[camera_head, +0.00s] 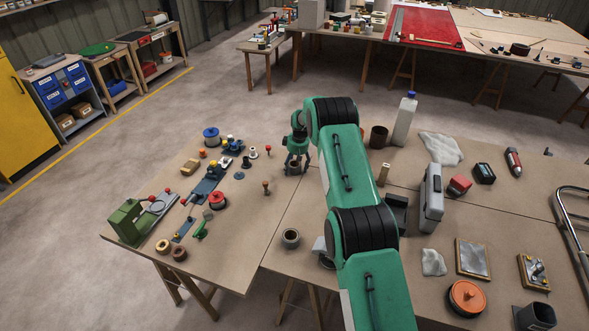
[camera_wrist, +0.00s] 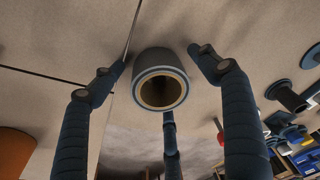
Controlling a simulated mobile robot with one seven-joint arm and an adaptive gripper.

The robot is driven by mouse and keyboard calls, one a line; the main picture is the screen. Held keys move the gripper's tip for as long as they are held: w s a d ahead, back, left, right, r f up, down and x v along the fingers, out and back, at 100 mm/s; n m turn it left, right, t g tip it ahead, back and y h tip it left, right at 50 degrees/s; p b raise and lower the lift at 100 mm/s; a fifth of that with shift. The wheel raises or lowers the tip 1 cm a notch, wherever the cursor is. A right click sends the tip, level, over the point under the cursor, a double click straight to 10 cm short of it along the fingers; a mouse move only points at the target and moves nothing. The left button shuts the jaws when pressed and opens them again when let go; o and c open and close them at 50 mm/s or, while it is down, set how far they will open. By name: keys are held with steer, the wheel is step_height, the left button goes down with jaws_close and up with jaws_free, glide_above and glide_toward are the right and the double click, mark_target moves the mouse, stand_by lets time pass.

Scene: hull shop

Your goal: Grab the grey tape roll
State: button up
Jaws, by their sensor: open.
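The grey tape roll (camera_wrist: 157,62) stands on the bare tabletop in the wrist view, its round opening and tan core facing the camera. My gripper (camera_wrist: 162,68) is open, with two fingers on either side of the roll and a third at its lower side. Gaps show between the two side fingertips and the roll; I cannot tell whether the third touches it. In the head view my gripper (camera_head: 296,167) is low over the table near the board seam, and I cannot make out the roll among the fingers there.
A round grey open-topped item (camera_head: 290,238) stands nearer the front edge. Left are a red spool (camera_head: 217,200), a blue spool (camera_head: 211,136) and a green machine (camera_head: 128,220). Right are a brown cup (camera_head: 378,137), a white bottle (camera_head: 404,120) and a grey case (camera_head: 432,198).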

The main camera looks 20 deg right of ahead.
steer(key=shift+c, duration=0.3)
steer(key=c, duration=1.1)
steer(key=shift+c, duration=0.2)
steer(key=shift+r, duration=0.1)
steer(key=shift+r, duration=0.8)
step_height(320, 180, up, 2)
steer(key=shift+r, duration=0.1)
steer(key=s+a, duration=0.1)
steer(key=s, duration=0.4)
steer(key=s+a+p, duration=0.1)
steer(key=s+a, duration=0.1)
steer(key=s, duration=0.3)
steer(key=s+a+r, duration=0.1)
steer(key=s, duration=0.4)
steer(key=shift+s+a, duration=0.15)
steer(key=shift+s, duration=0.05)
